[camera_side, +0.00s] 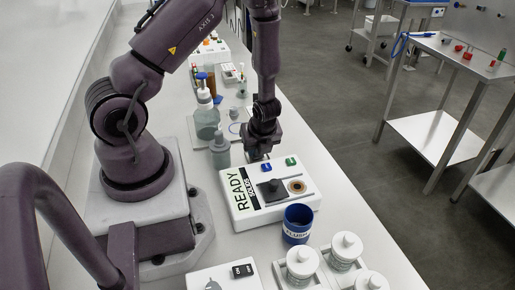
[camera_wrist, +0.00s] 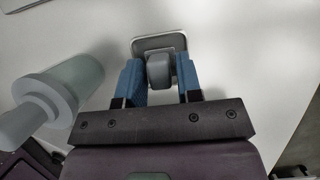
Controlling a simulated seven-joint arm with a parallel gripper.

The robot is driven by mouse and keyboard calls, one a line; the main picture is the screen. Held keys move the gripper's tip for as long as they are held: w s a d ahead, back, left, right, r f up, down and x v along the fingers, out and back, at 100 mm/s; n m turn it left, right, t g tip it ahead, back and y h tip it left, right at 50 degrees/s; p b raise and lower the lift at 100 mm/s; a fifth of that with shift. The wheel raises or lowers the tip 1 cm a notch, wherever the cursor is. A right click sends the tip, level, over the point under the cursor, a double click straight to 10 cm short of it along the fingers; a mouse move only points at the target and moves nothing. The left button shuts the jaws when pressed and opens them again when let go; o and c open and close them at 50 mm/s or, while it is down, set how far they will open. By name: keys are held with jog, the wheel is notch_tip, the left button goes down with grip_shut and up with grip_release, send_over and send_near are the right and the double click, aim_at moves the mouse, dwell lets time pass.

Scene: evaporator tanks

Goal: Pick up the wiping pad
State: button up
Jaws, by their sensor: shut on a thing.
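The wiping pad (camera_wrist: 149,43) shows in the wrist view as a rounded grey and white plate with a dark grey handle standing up from it. My gripper (camera_wrist: 160,78) has its blue fingers on both sides of the handle and is shut on it. In the side view my gripper (camera_side: 261,153) points down just behind the white READY box. The pad is not clearly visible there. I cannot tell whether the pad touches the bench or is lifted.
A translucent bottle (camera_wrist: 72,82) is close on the left in the wrist view. In the side view a pump bottle (camera_side: 207,122) and a squeeze bottle (camera_side: 220,152) stand left of my gripper. The READY box (camera_side: 242,217), blue cup (camera_side: 297,226) and white-lidded jars (camera_side: 301,262) are in front.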

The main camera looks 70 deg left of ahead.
notch_tip(320, 180, up, 10)
jog(key=shift+f, duration=0.25)
dwell(0.3)
